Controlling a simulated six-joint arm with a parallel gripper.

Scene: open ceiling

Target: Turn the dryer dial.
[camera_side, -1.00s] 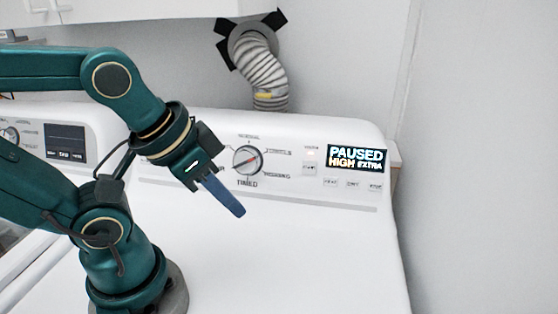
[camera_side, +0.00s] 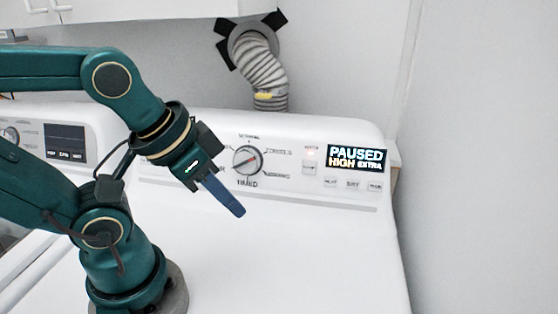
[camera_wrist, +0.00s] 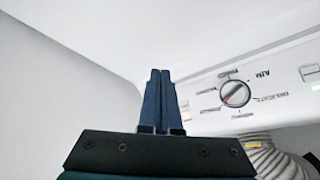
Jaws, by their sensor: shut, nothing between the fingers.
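The dryer dial (camera_side: 247,160) is a round grey knob with a pointer bar and a red mark, set in the white control panel among printed labels. It also shows in the wrist view (camera_wrist: 235,94), right of the fingers. My gripper (camera_side: 238,211) has blue fingers pressed together with nothing between them. In the side view it points down and right, its tips below the dial in the picture and apart from it. In the wrist view the closed fingers (camera_wrist: 161,75) stand in the middle, clear of the dial.
A display (camera_side: 358,158) reading PAUSED HIGH EXTRA and several buttons (camera_side: 352,185) sit right of the dial. A ribbed vent hose (camera_side: 262,75) rises behind the panel. The white dryer top (camera_side: 300,250) is clear. A second machine's panel (camera_side: 66,143) is at the left.

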